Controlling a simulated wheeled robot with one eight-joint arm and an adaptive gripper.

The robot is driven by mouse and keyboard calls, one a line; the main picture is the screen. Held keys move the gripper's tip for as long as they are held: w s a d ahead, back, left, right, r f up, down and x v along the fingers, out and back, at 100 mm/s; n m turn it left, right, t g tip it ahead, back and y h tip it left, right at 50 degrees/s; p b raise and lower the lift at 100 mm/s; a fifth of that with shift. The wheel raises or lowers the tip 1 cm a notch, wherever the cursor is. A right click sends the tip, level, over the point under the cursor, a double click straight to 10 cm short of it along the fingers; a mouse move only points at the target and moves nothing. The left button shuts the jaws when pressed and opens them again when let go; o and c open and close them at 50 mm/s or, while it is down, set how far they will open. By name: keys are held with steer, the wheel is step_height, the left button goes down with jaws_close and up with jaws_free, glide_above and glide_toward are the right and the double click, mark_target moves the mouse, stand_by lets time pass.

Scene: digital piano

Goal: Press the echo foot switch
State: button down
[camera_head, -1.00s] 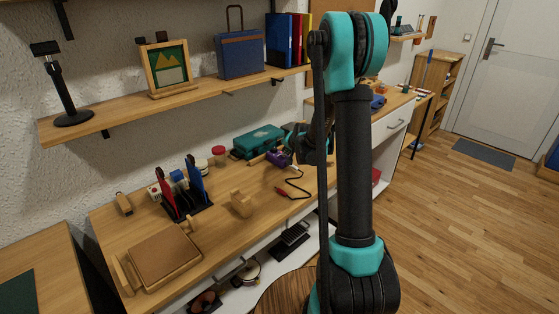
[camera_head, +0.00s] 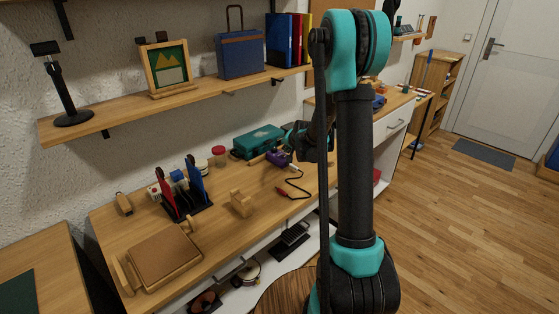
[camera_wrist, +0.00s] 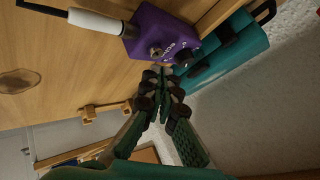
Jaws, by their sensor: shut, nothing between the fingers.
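The echo pedal is a small purple box (camera_wrist: 165,34) with pale lettering, at the top middle of the wrist view. Its round metal foot switch (camera_wrist: 155,52) is on the face towards my gripper. My gripper (camera_wrist: 163,78) is shut and empty, its fingertips close to the pedal's edge beside the switch; I cannot tell whether they touch it. In the head view the purple pedal (camera_head: 279,158) lies on the wooden desk, and my gripper (camera_head: 297,153) is just to its right, partly hidden by my arm.
A teal case (camera_head: 258,141) stands right behind the pedal. A cable with a white plug (camera_wrist: 95,21) runs from the pedal. A wooden stand (camera_head: 241,203) and a rack with red and blue items (camera_head: 184,200) are farther left on the desk.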

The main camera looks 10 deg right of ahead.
steer(key=shift+r, duration=0.35)
step_height(320, 180, up, 5)
stand_by(0.7)
stand_by(0.5)
steer(key=s+d+f+n+g+h, duration=0.1)
steer(key=s+f+n+g, duration=0.1)
steer(key=s, duration=1.8)
steer(key=s+d+f+n+g+h, duration=0.1)
steer(key=s+f+n, duration=0.3)
steer(key=s, duration=1.6)
steer(key=shift+s+d+n+g, duration=0.25)
steer(key=shift+d+g, duration=0.2)
steer(key=shift+g, duration=0.45)
